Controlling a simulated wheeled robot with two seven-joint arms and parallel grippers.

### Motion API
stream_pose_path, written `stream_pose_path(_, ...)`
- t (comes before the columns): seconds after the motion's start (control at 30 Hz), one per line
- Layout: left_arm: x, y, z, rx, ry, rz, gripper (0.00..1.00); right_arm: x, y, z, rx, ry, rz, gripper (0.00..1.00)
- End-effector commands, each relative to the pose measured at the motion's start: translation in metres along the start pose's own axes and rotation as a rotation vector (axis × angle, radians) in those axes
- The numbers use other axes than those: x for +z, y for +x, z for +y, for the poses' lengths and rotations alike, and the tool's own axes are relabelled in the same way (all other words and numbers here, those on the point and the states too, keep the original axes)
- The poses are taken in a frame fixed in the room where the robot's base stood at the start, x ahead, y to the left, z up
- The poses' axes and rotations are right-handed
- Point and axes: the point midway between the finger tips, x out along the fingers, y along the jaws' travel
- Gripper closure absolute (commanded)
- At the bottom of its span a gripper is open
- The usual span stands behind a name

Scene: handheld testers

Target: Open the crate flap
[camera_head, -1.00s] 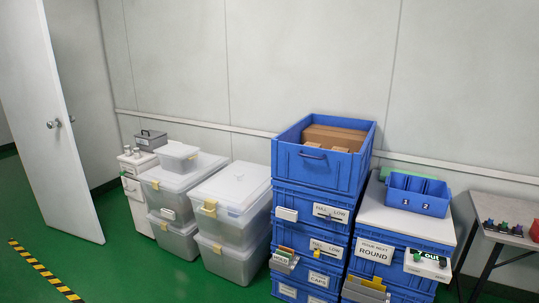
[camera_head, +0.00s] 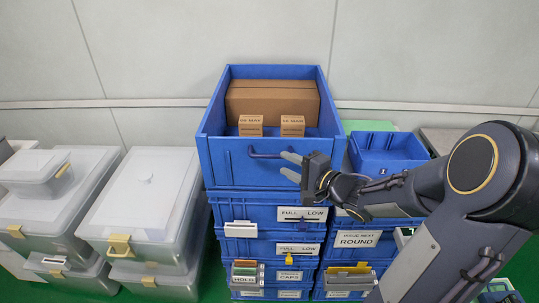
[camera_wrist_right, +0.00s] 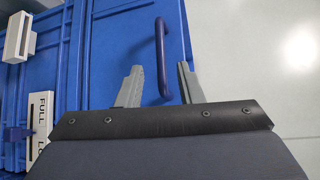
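The top blue crate (camera_head: 213,125) stands on a stack of blue crates, open at the top. Its front flap (camera_head: 225,165) is upright and shut, with a dark blue handle (camera_head: 265,154) on it. My right gripper (camera_head: 287,165) is at the right end of this handle. In the wrist view, the handle (camera_wrist_right: 160,45) runs between the two grey fingertips of my right gripper (camera_wrist_right: 160,80). The fingers are apart, with a gap on each side of the handle. My left gripper is not in view.
A large brown box (camera_head: 272,100) and two small boxes, one at the left (camera_head: 250,125), sit inside the crate. Clear plastic bins (camera_head: 140,215) stand to the left. A blue divided bin (camera_head: 385,150) is to the right, partly behind my right arm.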

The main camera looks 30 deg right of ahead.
Motion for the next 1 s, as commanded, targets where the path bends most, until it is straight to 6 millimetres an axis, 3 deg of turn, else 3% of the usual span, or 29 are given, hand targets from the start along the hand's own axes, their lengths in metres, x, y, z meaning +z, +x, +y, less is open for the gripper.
stream_pose_path(0.43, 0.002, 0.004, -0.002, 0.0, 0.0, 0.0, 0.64, 0.001, 0.065, 0.0, -0.002, 0.005, -0.006, 0.67)
stream_pose_path(0.83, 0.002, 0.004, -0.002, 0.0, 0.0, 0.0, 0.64, 0.001, 0.074, -0.001, -0.002, 0.004, -0.003, 0.67)
stream_pose_path(1.0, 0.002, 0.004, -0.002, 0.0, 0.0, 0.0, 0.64, 0.001, 0.074, -0.001, -0.002, 0.004, -0.003, 0.88)
